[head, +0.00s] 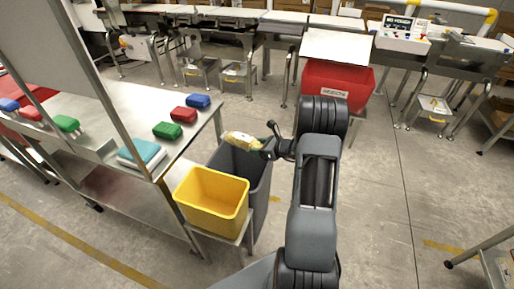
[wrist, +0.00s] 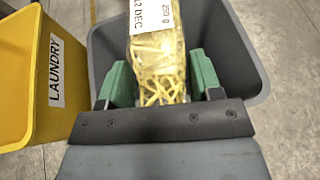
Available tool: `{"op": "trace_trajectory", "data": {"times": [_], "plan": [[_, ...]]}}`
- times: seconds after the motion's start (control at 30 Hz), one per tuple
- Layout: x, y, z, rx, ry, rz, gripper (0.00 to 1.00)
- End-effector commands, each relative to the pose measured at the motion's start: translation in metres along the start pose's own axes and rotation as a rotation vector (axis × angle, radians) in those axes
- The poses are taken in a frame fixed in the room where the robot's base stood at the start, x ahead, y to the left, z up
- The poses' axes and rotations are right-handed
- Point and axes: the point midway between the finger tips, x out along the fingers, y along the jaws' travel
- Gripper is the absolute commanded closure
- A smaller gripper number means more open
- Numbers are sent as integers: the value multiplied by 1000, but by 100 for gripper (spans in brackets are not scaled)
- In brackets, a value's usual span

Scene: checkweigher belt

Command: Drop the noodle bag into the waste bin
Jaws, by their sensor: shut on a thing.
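The noodle bag (head: 243,140) is a clear bag of yellow noodles with a white label. My gripper (head: 264,149) is shut on it and holds it over the grey waste bin (head: 258,192). In the wrist view the noodle bag (wrist: 158,62) sits between the green fingers of my gripper (wrist: 162,85). The open grey waste bin (wrist: 240,62) lies below and around it in that view. The bag hides part of the bin's inside.
A yellow laundry bin (head: 211,202) stands right beside the grey bin; its LAUNDRY label shows in the wrist view. A steel table (head: 130,105) with coloured packs and folded cloths is at left. A red reject bin (head: 338,88) stands behind my arm.

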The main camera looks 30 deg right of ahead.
Motion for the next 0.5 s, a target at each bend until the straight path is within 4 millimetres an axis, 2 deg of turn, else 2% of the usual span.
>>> {"op": "trace_trajectory", "data": {"times": [0.3, 0.5], "plan": [[15, 1, -34, -1, -1, 2, 72], [19, 1, -42, -1, -1, 3, 72]]}}
